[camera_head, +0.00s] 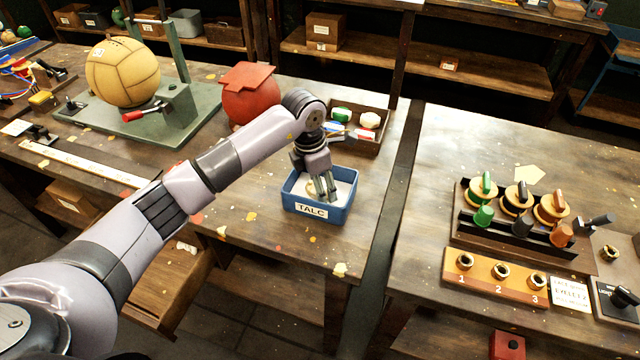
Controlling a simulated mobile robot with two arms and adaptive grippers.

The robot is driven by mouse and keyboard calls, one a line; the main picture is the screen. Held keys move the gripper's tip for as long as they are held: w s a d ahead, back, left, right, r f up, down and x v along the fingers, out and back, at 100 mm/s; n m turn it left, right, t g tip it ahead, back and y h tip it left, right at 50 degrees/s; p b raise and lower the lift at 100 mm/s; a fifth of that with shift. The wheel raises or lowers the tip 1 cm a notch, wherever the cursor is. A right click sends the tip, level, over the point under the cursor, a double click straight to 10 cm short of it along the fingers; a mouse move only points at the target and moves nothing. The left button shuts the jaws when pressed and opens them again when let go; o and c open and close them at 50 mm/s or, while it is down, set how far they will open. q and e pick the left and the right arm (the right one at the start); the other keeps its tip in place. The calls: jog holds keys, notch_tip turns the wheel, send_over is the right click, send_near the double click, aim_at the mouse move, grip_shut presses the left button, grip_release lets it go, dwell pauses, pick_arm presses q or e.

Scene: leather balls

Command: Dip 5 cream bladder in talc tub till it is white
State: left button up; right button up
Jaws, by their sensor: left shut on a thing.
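The blue talc tub (347,212), with a "TALC" label on its front, stands near the front edge of the left table and holds white powder. My left gripper (327,190) points down into the tub, with its fingers below the rim level. It is shut on a small cream thing (311,187), likely the cream bladder, which shows only as a sliver beside the fingers. The fingers hide most of it, and I cannot tell how white it is or read a number on it. My right gripper is not in view.
A brown tray (374,146) with green, cream and blue pieces sits just behind the tub. A red ball-shaped object (250,98) and a tan ball (122,72) on a green stand are further left. A gap separates the right table (440,150), which holds stamp-like tools.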

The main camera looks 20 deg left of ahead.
pick_arm(q)
jog(key=shift+r+p, duration=1.9)
jog(key=shift+r, duration=1.55)
jog(key=shift+r+p, duration=0.45)
jog(key=shift+r, duration=0.6)
